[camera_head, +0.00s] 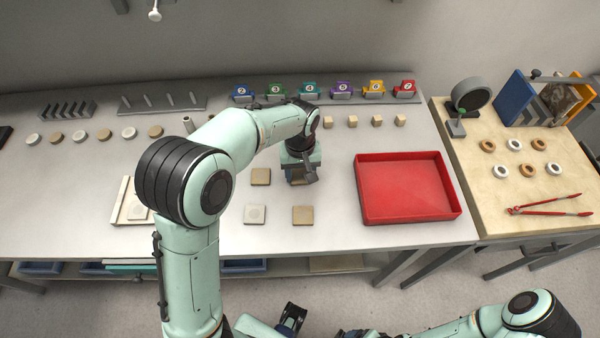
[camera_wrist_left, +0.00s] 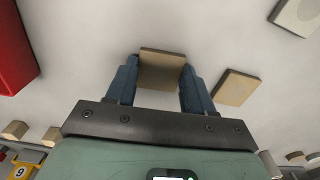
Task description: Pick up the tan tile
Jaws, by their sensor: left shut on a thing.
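My left gripper (camera_head: 300,178) points down over the middle of the grey table. In the left wrist view its two blue fingers (camera_wrist_left: 158,88) are shut on the sides of a tan tile (camera_wrist_left: 161,70). In the head view this tile is mostly hidden by the gripper, and I cannot tell whether it touches the table. A second tan tile (camera_head: 261,176) lies just left of the gripper and also shows in the wrist view (camera_wrist_left: 236,87). Another tan tile (camera_head: 303,215) and a pale tile (camera_head: 255,214) lie nearer me. My right arm (camera_head: 480,332) is at the bottom; its gripper's jaws are unclear.
A red tray (camera_head: 408,219) stands right of the tiles. Small tan blocks (camera_head: 351,121) and numbered coloured holders (camera_head: 309,89) line the back. Several round discs (camera_head: 104,135) lie at left. A side table (camera_head: 530,208) holds rings and red-handled tongs (camera_head: 548,206).

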